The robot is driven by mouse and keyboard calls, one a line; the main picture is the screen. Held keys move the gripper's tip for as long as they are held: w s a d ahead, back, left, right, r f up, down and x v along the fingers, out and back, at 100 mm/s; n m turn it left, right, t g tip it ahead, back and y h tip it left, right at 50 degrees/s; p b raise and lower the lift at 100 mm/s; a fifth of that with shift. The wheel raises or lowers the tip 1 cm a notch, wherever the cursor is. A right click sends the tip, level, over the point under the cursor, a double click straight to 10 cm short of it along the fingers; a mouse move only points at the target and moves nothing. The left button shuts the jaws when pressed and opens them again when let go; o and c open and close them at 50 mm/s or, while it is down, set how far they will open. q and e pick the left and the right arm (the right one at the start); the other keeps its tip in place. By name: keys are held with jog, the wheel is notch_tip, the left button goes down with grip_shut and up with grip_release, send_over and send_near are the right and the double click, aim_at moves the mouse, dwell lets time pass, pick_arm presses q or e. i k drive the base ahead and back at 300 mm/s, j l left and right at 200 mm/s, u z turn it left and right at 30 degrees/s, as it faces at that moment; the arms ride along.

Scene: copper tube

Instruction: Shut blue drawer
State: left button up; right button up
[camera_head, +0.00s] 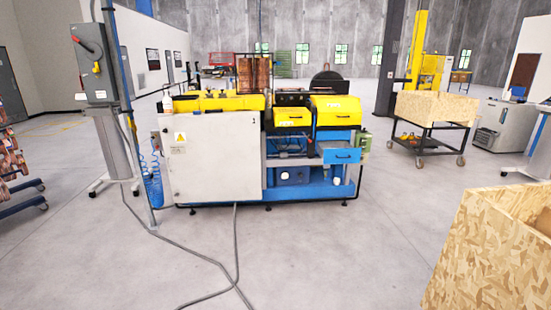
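A blue drawer (342,156) with a dark handle is on the right front of the machine (222,160), below the yellow covers. Its front seems to stand a little forward of the frame, but from this distance I cannot tell how far it is pulled out. The machine stands some way ahead across the floor. Neither of my grippers shows in the head view.
Open concrete floor lies in front of the machine, with a grey cable (237,258) across it. A wooden crate (495,250) is close at the lower right. A wheeled cart with a box (437,106) stands behind right. A control post (115,150) stands left of the machine.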

aim_at(341, 152)
jog(key=i+z, duration=0.15)
jog(key=i, duration=0.35)
jog(key=i+z, duration=0.2)
jog(key=i, duration=0.25)
jog(key=i+z, duration=0.15)
jog(key=i, duration=0.35)
jog(key=i+j+z, duration=0.2)
jog(key=i, duration=0.25)
jog(key=i+j+z, duration=0.15)
jog(key=i, duration=0.35)
jog(key=j, duration=0.1)
